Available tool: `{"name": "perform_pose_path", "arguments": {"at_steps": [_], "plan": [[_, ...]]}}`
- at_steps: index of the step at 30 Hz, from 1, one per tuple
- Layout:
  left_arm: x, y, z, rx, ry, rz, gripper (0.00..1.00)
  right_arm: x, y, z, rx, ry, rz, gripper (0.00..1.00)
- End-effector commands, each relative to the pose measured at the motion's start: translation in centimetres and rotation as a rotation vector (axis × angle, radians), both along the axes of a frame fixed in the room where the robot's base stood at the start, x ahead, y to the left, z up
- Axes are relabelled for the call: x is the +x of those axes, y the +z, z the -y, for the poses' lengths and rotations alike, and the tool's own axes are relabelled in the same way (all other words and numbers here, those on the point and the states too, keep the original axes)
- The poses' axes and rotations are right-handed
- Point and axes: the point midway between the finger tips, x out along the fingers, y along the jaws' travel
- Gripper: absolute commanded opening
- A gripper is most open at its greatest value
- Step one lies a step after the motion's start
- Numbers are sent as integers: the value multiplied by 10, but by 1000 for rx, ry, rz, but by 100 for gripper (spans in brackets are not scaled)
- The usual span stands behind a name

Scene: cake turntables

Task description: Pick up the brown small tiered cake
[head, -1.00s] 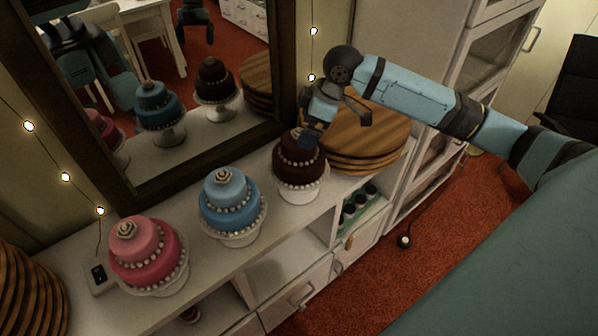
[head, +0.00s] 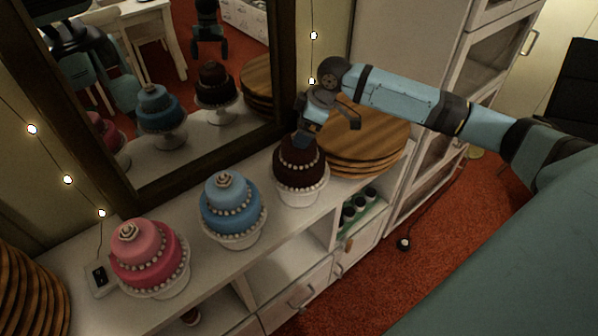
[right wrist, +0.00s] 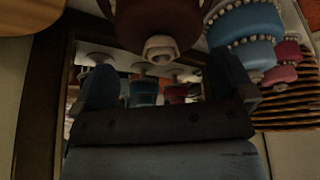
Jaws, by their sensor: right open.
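The brown small tiered cake (head: 301,171) stands on a white pedestal stand, rightmost of the row on the white cabinet. In the right wrist view the brown cake (right wrist: 158,28) hangs upside down at the top, its rosette facing between my fingers. My right gripper (head: 304,138) is at the top of the brown cake, overlapping its upper tier in the head view. Its fingers (right wrist: 166,88) are apart with nothing between them; I cannot tell whether they touch the cake. My left gripper is not directly in view.
A blue cake (head: 231,204) and a pink cake (head: 147,257) stand to the left on pedestals. Stacked wooden boards (head: 372,140) lie right of the brown cake. A framed mirror (head: 190,147) stands behind. Open shelves are below.

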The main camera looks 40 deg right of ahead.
Motion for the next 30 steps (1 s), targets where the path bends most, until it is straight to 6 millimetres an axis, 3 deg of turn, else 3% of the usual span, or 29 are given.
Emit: {"name": "perform_pose_path", "arguments": {"at_steps": [9, 16, 27, 30], "plan": [[0, 7, 0, -1, 1, 1, 43, 8, -41, -11, 1, 1, -2, 100], [1, 7, 0, -1, 1, 2, 43, 8, -42, -11, 0, 1, -1, 98], [1, 7, 0, -2, 1, 3, 43, 9, -41, -11, 0, 1, 2, 16], [1, 7, 0, -1, 0, 3, 43, 9, -41, -11, 0, 1, 2, 15]]}}
